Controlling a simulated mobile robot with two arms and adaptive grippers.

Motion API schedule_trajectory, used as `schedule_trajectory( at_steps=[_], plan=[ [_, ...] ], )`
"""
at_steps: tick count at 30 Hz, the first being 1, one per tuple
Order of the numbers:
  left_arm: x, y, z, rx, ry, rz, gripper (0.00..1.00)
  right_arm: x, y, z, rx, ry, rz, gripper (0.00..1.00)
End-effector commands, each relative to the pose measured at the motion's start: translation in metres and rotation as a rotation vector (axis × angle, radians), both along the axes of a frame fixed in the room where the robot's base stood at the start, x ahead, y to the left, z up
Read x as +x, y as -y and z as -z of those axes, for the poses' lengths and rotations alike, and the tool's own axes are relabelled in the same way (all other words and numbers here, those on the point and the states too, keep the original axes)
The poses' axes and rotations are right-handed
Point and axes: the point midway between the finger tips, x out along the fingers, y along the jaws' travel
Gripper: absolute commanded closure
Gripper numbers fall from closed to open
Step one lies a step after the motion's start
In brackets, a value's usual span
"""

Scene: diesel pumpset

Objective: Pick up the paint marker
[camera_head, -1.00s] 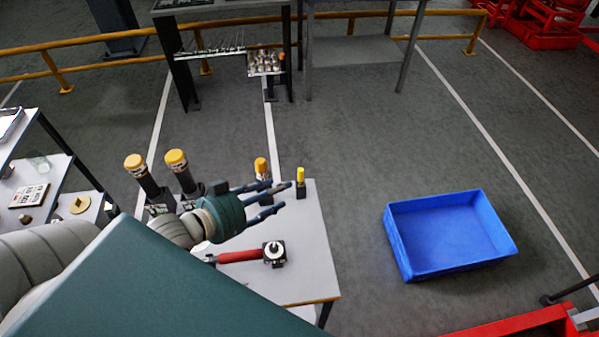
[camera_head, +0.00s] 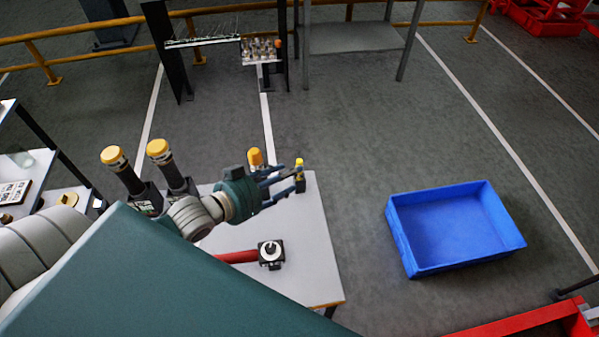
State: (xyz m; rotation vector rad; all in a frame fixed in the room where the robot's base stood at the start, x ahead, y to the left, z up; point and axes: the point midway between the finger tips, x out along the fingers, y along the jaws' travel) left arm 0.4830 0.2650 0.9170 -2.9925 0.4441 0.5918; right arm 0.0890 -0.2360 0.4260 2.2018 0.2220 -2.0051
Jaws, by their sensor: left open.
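A slim upright item with a yellow top and dark lower part, which looks like the paint marker (camera_head: 299,163), stands near the far right corner of the white table (camera_head: 309,240). My left gripper (camera_head: 296,182) is open, with its fingers pointing right at the marker. The fingers overlap the marker's lower part in the picture. I cannot tell whether they touch it or are around it. A thicker item with an orange top (camera_head: 255,157) stands just left of it, partly hidden behind my gripper. My right gripper is not in view.
A red-handled tool with a black square head (camera_head: 271,254) lies on the table. Two dark cylinders with yellow caps (camera_head: 159,150) (camera_head: 114,157) stand behind my left arm. A blue bin (camera_head: 455,232) is on the floor at the right. The table's right side is clear.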

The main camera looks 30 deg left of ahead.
Motion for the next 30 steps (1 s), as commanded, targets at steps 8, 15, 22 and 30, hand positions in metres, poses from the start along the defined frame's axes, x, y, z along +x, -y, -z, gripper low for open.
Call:
schedule_trajectory(
  at_steps=[8,15,22,30],
  plan=[
    [0.019,0.005,0.007,0.001,0.000,-0.001,0.55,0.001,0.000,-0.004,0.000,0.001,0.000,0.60],
    [0.049,0.007,0.017,0.000,0.002,-0.001,0.55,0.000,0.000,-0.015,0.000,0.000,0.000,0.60],
    [0.064,0.013,0.027,0.001,0.000,0.000,0.55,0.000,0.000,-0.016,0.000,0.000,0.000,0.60],
    [0.063,0.013,0.027,0.001,-0.001,0.000,0.71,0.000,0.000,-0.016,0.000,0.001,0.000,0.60]
  ],
)
